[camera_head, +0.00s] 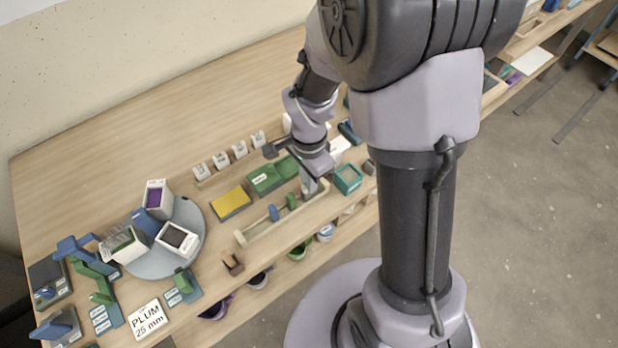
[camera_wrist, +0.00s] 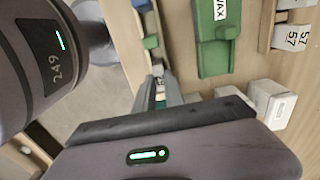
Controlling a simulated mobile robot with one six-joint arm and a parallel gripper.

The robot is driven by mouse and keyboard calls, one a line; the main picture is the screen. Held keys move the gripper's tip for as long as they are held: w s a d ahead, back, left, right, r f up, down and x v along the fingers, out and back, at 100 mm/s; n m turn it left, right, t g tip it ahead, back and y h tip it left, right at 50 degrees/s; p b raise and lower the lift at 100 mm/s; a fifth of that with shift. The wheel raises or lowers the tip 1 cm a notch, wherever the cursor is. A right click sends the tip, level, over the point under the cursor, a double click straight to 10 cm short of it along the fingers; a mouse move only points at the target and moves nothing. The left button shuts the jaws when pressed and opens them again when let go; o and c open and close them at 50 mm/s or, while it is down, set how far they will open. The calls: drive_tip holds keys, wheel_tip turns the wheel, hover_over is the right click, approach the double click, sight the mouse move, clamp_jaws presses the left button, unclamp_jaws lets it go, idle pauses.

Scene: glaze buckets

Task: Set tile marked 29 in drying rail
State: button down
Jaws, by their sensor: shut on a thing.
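A pale wooden drying rail (camera_head: 262,228) runs along the front part of the bench. A blue tile (camera_head: 273,212) and a green tile (camera_head: 291,201) stand upright in it. My gripper (camera_head: 312,188) is low at the rail's right end. In the wrist view its fingers (camera_wrist: 158,92) are close together, shut on a small, mostly hidden thing. It looks like a tile, but I cannot read a number on it. I cannot tell whether it touches the rail.
A teal open box (camera_head: 348,178) is right of my gripper. A round grey turntable (camera_head: 160,262) bears containers at left.

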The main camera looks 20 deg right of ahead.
drive_tip(key=shift+f, duration=0.2)
drive_tip(key=c, duration=1.3)
unclamp_jaws()
drive_tip(key=shift+c, duration=0.2)
wheel_tip(320, 180, up, 7)
drive_tip(key=p, duration=0.5)
drive_tip(key=shift+r, duration=0.15)
drive_tip(key=s+a+r+n+t+y, duration=0.1)
drive_tip(key=s+a+r+n+t, duration=0.1)
drive_tip(key=s+r+n, duration=0.3)
drive_tip(key=s+a+r+n+t+y+b, duration=0.1)
drive_tip(key=s+r+n, duration=0.4)
drive_tip(key=r, duration=0.9)
drive_tip(key=s+a+t, duration=0.1)
drive_tip(key=s+t, duration=0.1)
drive_tip(key=s, duration=0.1)
drive_tip(key=shift+t, duration=0.4)
